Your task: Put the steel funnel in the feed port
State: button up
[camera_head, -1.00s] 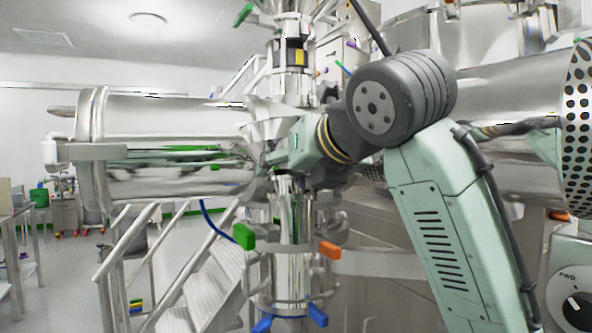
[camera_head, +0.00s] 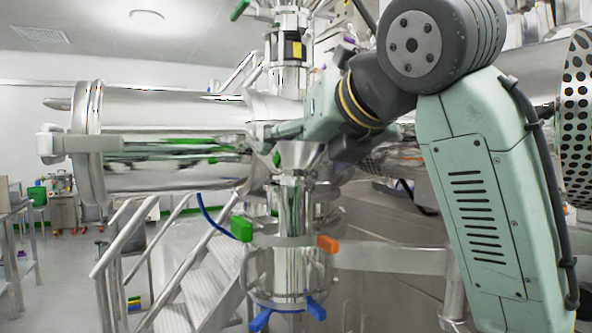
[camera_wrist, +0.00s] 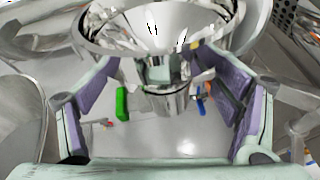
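The steel funnel (camera_wrist: 150,30) shows at the top of the wrist view, wide mouth up and neck down. In the head view its cone (camera_head: 299,155) sits upright just above the feed port (camera_head: 291,225), a shiny vertical tube with green and orange handles. The neck appears to go into the port's top, but how deep is hidden. My gripper (camera_wrist: 155,68) is open, its purple-padded fingers spread on either side of the funnel's neck. In the head view my gripper (camera_head: 285,130) is beside the funnel and partly covers it.
A large horizontal steel cylinder (camera_head: 170,150) lies left of the port. Steps with a handrail (camera_head: 190,300) stand below it. Blue handles (camera_head: 288,314) stick out at the port's base. A perforated drum (camera_head: 576,120) is at the right edge. Open floor lies at the left.

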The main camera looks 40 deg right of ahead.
jog(key=b+v, duration=0.1)
jog(key=v, duration=0.6)
jog(key=shift+s, duration=0.2)
jog(key=shift+a, duration=0.1)
dwell(0.7)
